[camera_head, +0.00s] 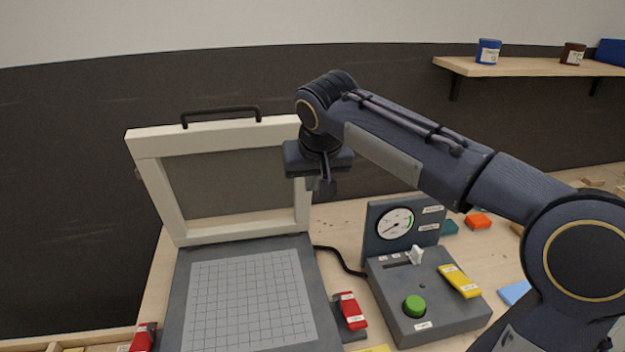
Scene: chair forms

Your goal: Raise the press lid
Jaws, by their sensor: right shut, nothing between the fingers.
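The press lid (172,199) is a cream frame with a grey window, standing raised at the back of the press. Its black handle (221,110) is on the top edge. The dark press bed (185,295) with a light grid sheet (250,300) lies open in front of it. My right gripper (325,192) is shut and empty, pointing down by the lid's right side. Whether it touches the lid I cannot tell. My left gripper is not in view.
A red clamp (350,310) is at the bed's right and another red clamp (143,337) at its left. A control box (440,310) with a gauge (395,223) and green button (414,306) stands to the right. A wall shelf (520,67) is behind.

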